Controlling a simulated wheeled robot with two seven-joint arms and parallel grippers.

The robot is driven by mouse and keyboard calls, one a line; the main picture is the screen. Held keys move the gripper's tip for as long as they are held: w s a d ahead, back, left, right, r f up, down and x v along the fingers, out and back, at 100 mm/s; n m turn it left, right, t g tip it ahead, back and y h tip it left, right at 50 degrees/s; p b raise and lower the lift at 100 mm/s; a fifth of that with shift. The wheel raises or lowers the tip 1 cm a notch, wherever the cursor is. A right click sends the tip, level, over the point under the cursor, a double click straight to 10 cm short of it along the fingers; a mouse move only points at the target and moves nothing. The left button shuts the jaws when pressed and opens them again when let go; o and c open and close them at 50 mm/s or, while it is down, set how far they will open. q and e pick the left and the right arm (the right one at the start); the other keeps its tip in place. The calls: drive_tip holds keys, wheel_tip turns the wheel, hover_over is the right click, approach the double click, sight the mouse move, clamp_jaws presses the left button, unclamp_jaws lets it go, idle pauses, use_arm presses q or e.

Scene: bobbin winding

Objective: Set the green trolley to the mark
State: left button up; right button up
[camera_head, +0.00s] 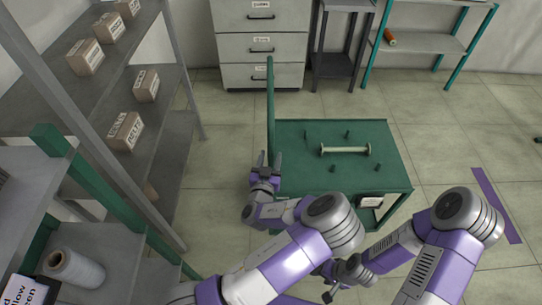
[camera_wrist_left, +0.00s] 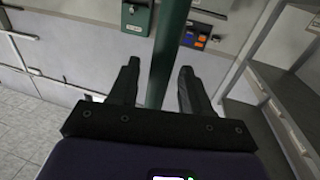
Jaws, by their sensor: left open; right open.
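The green trolley (camera_head: 300,143) stands on the tiled floor in the middle of the head view, with a green upright handle (camera_head: 270,95) at its left side. A purple strip (camera_head: 497,205) lies on the floor right of the trolley, apart from it. My left gripper (camera_head: 265,162) is at the trolley's handle side. In the left wrist view its open fingers (camera_wrist_left: 160,68) stand either side of a green bar (camera_wrist_left: 170,50), with gaps visible. My right gripper (camera_head: 330,290) is low in the head view, in front of the trolley, partly hidden by my arm, and empty.
A pale bobbin (camera_head: 345,150) lies on the trolley top among several short pegs. A grey shelf (camera_head: 165,135) with boxes stands close on the left. A drawer cabinet (camera_head: 262,75) and a green-framed rack (camera_head: 425,43) stand behind. Floor right of the trolley is open.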

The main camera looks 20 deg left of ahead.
use_arm(q)
drive_tip(key=shift+w, duration=0.85)
clamp_jaws()
